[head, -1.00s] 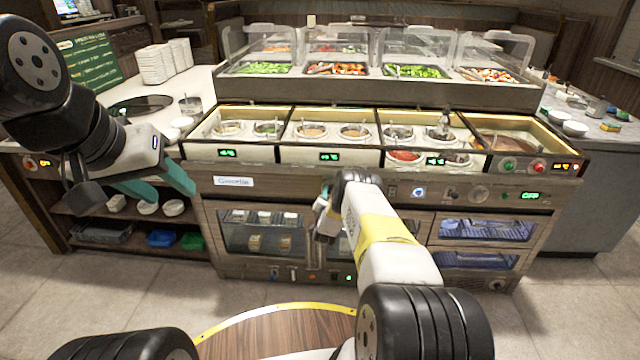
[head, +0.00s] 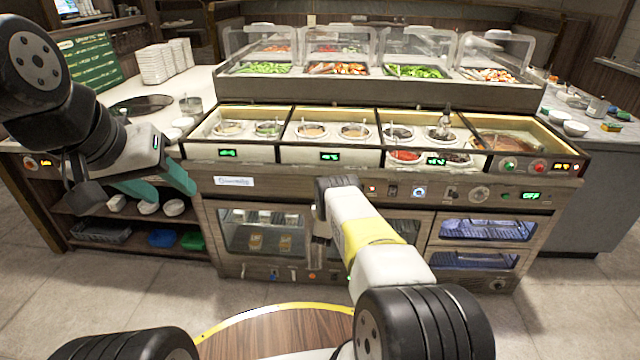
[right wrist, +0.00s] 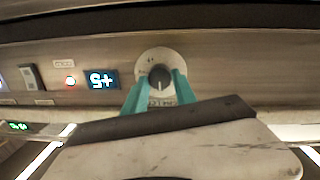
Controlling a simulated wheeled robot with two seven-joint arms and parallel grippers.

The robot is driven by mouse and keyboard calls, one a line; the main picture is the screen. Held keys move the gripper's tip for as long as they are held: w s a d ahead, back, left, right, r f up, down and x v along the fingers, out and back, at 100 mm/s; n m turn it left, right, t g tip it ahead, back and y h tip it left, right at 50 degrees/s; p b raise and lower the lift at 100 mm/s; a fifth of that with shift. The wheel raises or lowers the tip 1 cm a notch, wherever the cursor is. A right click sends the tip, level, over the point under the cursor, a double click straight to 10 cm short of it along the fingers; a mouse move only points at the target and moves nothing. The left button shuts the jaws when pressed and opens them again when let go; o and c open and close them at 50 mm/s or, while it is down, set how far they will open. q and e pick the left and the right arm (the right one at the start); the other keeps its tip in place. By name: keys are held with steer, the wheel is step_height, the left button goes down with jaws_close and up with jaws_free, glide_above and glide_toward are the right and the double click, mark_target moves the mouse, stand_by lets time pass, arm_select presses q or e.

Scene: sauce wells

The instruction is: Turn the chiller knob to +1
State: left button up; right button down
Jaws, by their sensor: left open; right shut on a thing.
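The chiller knob (right wrist: 160,75) is a dark round knob on a pale dial, set in the panel in the right wrist view. The teal fingers of my right gripper (right wrist: 157,92) stand on either side of it, shut on it. A small blue-lit display (right wrist: 101,79) beside the knob shows a plus sign and what looks like a 5. In the head view my right wrist and forearm (head: 365,235) hide the knob, its display and the right gripper. My left gripper (head: 168,189) is open and empty, over the shelf unit at the left.
A red light (right wrist: 70,80) and a switch (right wrist: 30,78) lie farther along the panel; the wrist picture is upside down. The sauce wells (head: 310,129) are above the panel, glass-fronted cabinets (head: 262,232) below. A round wooden table (head: 275,335) is in front.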

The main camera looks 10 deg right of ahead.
steer(key=shift+s+f, duration=0.1)
steer(key=shift+f, duration=0.05)
stand_by(0.3)
steer(key=c, duration=1)
jaws_free()
steer(key=v, duration=0.7)
steer(key=shift+s+a, duration=0.1)
steer(key=shift+s, duration=0.25)
